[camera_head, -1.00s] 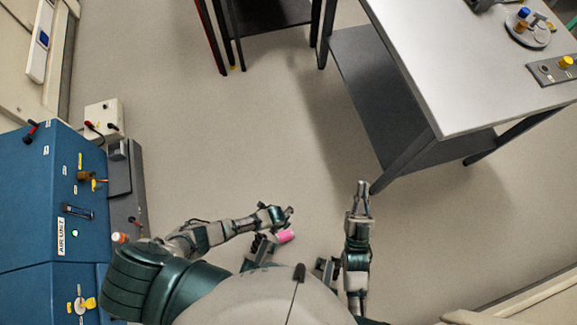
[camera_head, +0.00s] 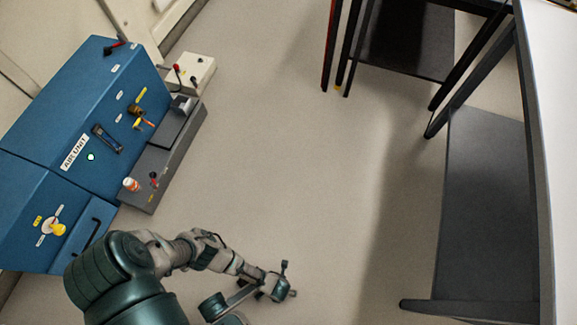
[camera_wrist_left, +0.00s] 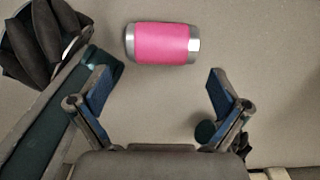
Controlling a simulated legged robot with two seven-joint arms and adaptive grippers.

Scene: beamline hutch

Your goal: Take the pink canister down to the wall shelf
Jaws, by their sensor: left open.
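The pink canister (camera_wrist_left: 163,43), with metal-coloured ends, lies on its side in the left wrist view, against the plain beige floor. It is just beyond the fingertips of my left gripper (camera_wrist_left: 158,84), between the lines of the two fingers and not gripped. The fingers are spread wide and empty. In the head view my left gripper (camera_head: 277,287) is low in the picture, over the floor, and the canister does not show there. My right gripper is out of view. I cannot make out a wall shelf in either view.
A table with a dark lower shelf (camera_head: 487,200) stands at right. The floor between (camera_head: 310,170) is clear.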

